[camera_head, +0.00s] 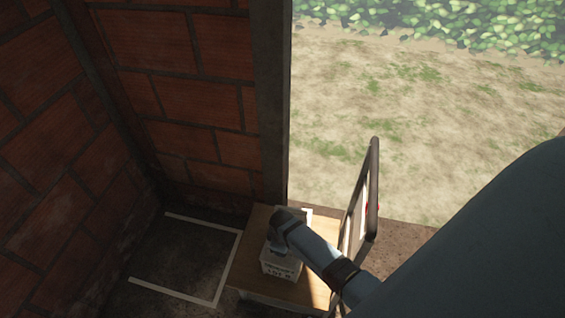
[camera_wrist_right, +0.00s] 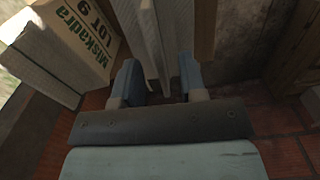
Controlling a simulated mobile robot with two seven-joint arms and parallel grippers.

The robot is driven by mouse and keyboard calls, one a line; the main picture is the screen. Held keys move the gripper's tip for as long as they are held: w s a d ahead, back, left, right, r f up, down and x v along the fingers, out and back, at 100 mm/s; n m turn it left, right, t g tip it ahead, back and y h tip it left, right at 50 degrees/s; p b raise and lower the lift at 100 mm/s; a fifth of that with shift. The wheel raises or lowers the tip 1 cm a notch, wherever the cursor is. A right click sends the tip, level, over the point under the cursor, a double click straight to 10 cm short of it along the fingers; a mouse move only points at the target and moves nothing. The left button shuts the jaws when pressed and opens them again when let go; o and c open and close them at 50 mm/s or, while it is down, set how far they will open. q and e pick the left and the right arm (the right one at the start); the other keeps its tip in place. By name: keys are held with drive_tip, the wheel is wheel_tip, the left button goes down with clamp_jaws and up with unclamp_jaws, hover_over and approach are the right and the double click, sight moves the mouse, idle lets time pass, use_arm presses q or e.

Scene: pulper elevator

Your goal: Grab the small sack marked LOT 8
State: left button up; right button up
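In the head view a small pale sack (camera_head: 281,268) stands on a wooden table top (camera_head: 250,272). Its dark lettering is small, and the lower line seems to read LOT 8. My right arm reaches in from the right, and its dark end (camera_head: 284,219) is over or against the sack's top; the fingers are hidden there. In the right wrist view the two fingers of my right gripper (camera_wrist_right: 160,74) stand apart. A pale upright slab (camera_wrist_right: 152,38) shows between them, with a gap at the right finger. A beige sack (camera_wrist_right: 85,35) with green letters, Miskadra LOT 9, is at the left.
Brick walls (camera_head: 160,95) and a dark post (camera_head: 271,100) close off the left. White lines (camera_head: 205,226) mark an empty floor area. Open ground (camera_head: 400,140) lies beyond. Wooden planks (camera_wrist_right: 298,40) show in the right wrist view.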

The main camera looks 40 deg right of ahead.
drive_tip(key=shift+f, duration=0.7)
clamp_jaws()
idle(0.9)
